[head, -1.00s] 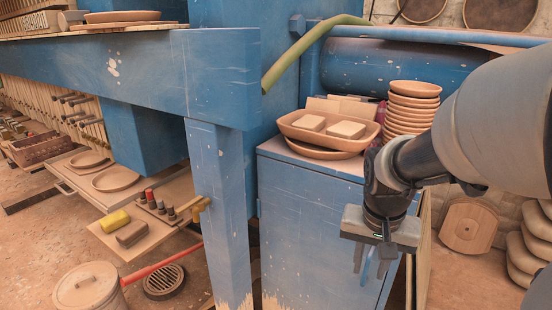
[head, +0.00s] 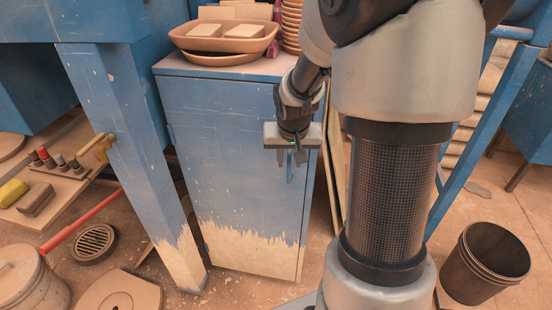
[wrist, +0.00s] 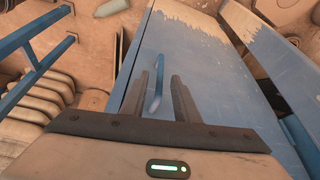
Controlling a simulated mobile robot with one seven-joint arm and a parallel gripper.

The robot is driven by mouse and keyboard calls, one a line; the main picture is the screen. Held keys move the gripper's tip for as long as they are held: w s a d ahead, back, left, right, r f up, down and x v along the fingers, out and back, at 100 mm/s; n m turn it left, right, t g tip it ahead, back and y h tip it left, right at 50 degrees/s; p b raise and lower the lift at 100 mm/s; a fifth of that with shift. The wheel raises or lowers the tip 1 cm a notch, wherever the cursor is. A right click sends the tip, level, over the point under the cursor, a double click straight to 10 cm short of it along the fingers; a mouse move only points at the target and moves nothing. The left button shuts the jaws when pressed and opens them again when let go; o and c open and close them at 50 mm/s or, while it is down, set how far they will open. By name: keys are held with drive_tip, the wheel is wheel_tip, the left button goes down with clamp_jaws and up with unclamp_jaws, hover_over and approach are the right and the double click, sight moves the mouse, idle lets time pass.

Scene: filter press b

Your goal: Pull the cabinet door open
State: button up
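The blue cabinet (head: 225,62) stands in the middle of the head view, its door (head: 235,150) facing me and looking shut. The door's lower part is worn to a pale colour. A thin blue bar handle (head: 290,170) is near the door's right edge, partly hidden behind my gripper (head: 290,160). In the wrist view my gripper (wrist: 159,78) is open, with the curved handle (wrist: 157,88) showing between its two dark fingers. I cannot tell whether the fingers touch it. The door (wrist: 205,70) also shows there.
A tan tray (head: 224,38) with blocks and a stack of bowls (head: 291,22) are on the cabinet top. A blue post (head: 120,150) stands left of the cabinet. A dark bucket (head: 484,262) is at lower right. A floor drain (head: 94,244) lies at left.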

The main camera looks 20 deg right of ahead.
sight(289, 167)
drive_tip(key=b+x, duration=0.1)
drive_tip(key=x, duration=0.5)
clamp_jaws()
